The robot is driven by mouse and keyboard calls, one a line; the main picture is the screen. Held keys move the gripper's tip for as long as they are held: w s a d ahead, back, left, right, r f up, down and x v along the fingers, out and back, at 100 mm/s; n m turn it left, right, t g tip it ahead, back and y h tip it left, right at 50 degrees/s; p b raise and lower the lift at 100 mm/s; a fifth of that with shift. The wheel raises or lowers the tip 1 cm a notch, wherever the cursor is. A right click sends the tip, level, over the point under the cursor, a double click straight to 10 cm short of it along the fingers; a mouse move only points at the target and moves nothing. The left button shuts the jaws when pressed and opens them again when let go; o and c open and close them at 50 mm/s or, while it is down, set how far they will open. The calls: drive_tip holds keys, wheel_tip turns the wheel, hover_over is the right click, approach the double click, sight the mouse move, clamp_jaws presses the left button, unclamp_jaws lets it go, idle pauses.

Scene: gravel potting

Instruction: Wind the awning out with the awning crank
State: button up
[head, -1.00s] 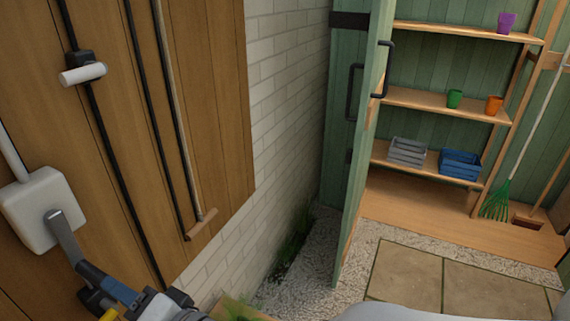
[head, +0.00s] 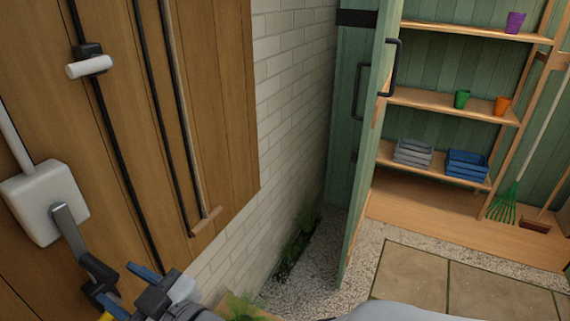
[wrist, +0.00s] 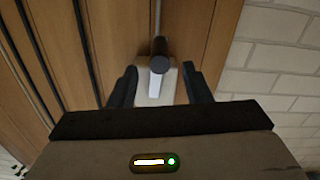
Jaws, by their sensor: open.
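The awning crank is a grey arm (head: 68,230) on a white box (head: 32,205) on the wooden wall at the left. The crank's dark grip (head: 98,283) is at its lower end. In the wrist view, a dark grip (wrist: 159,55) stands in front of the pale box, just beyond and between the fingertips. My gripper (head: 131,289) is open, to the right of the grip in the head view and apart from it. Its two dark fingers (wrist: 160,82) are spread with nothing held between them. The awning itself is not in view.
A white T-handle (head: 90,67) and black rods (head: 165,110) run along the wooden wall. An open green door (head: 367,150) stands at middle right. Beyond it are shelves (head: 455,108) with pots and crates, a green rake (head: 503,205) and a broom. Gravel and paving lie below.

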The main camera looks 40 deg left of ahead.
sight(100, 270)
drive_tip(key=a, duration=0.3)
drive_tip(key=s+a+p, duration=0.1)
drive_tip(key=a, duration=0.3)
drive_tip(key=shift+s, duration=0.15)
drive_tip(key=shift+d, duration=0.1)
drive_tip(key=shift+c, duration=0.3)
clamp_jaws()
